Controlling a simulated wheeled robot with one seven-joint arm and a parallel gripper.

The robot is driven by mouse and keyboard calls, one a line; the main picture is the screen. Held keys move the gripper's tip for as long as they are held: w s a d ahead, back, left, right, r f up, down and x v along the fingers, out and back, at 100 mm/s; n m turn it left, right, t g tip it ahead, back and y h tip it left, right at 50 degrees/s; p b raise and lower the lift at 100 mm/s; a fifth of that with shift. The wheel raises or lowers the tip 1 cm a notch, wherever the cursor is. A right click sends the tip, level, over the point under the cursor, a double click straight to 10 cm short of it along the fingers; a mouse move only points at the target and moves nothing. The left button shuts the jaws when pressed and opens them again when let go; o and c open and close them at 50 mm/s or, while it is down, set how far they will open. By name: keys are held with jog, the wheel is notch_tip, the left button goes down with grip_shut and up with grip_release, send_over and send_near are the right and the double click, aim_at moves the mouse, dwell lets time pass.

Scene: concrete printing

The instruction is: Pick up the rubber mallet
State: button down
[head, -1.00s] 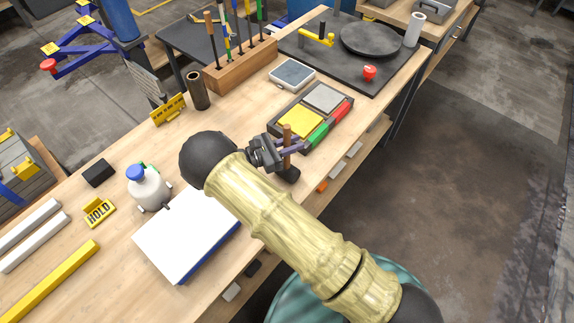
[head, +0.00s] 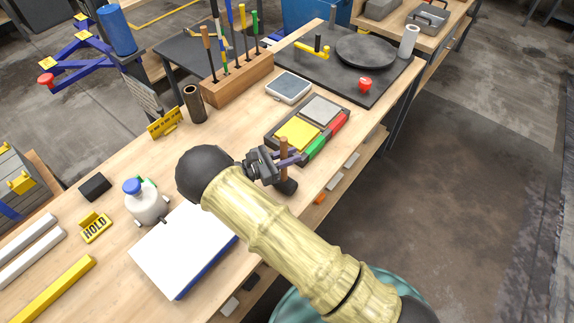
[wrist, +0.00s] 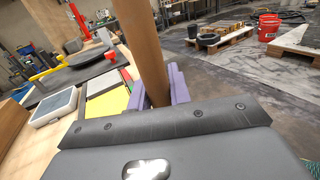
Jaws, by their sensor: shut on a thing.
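The rubber mallet (head: 288,187) has a brown wooden handle and a dark head. In the head view it stands upright, handle up and head down, near the right edge of the wooden workbench. My gripper (head: 284,160) is shut on the handle, with its purple fingers on either side. In the wrist view the wooden handle (wrist: 138,45) rises between the purple fingers (wrist: 158,88) and leans slightly. The mallet head is hidden there behind the gripper body. I cannot tell whether the head touches the bench.
A tray with yellow and grey pads (head: 297,134) lies just beyond my gripper. A white binder (head: 180,250), a white bottle (head: 145,205) and a yellow HOLD sign (head: 96,229) lie to the left. A wooden tool rack (head: 238,80) stands behind. Bare bench shows between them.

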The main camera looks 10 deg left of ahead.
notch_tip(320, 180, up, 10)
jog(key=b, duration=0.2)
dwell(0.7)
